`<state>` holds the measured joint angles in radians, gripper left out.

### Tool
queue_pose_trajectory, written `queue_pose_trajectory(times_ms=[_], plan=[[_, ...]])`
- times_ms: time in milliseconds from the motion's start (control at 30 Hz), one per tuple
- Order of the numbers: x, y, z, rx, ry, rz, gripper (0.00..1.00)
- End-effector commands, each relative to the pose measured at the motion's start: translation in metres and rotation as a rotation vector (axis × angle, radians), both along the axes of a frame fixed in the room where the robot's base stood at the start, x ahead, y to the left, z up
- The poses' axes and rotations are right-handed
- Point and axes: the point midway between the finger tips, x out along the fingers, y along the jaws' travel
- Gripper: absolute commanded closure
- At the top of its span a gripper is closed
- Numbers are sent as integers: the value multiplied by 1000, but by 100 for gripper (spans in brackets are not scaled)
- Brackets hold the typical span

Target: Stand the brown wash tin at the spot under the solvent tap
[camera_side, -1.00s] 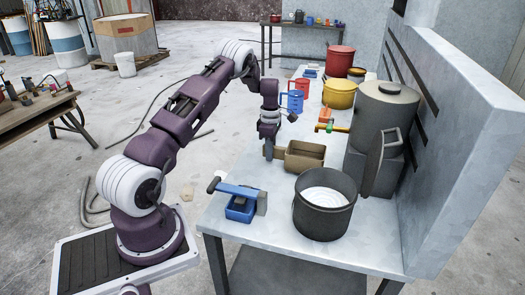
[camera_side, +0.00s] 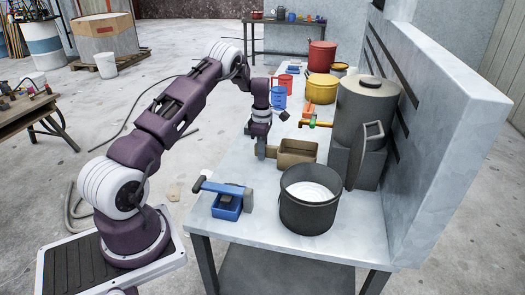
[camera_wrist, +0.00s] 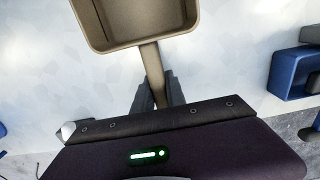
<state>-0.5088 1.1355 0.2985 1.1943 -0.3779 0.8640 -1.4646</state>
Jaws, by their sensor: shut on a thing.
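The brown wash tin (camera_side: 297,151) is an open rectangular tin with a flat handle. It is upright, or nearly so, over the bench, just below the solvent tap in the side view. My gripper (camera_side: 262,150) is shut on its handle; the wrist view shows the handle between the dark fingers (camera_wrist: 155,92) and the tin (camera_wrist: 133,43) beyond them. The solvent tap (camera_side: 313,123), brass and green with an orange part, sticks out from the grey drum (camera_side: 363,108). I cannot tell whether the tin touches the bench or is exactly under the spout.
A large dark pot (camera_side: 309,205) with pale contents stands close in front of the tin. Blue jugs (camera_side: 279,97) and a yellow pot (camera_side: 321,90) stand further back. A wall closes the right side.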

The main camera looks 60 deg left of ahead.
Motion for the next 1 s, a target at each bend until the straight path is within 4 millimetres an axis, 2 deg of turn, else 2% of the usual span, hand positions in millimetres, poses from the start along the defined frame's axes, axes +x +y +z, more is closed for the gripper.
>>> queue_pose_trajectory(times_ms=[300, 333, 433, 467, 767, 1000], plan=[[0, 0, -6, 0, -1, 0, 100], [0, 0, -6, 1, -2, 0, 80], [0, 0, -6, 1, -1, 0, 60], [0, 0, -6, 1, -1, 0, 58], [0, 0, -3, 1, -1, 0, 58], [0, 1, 44, 3, -3, -1, 58]])
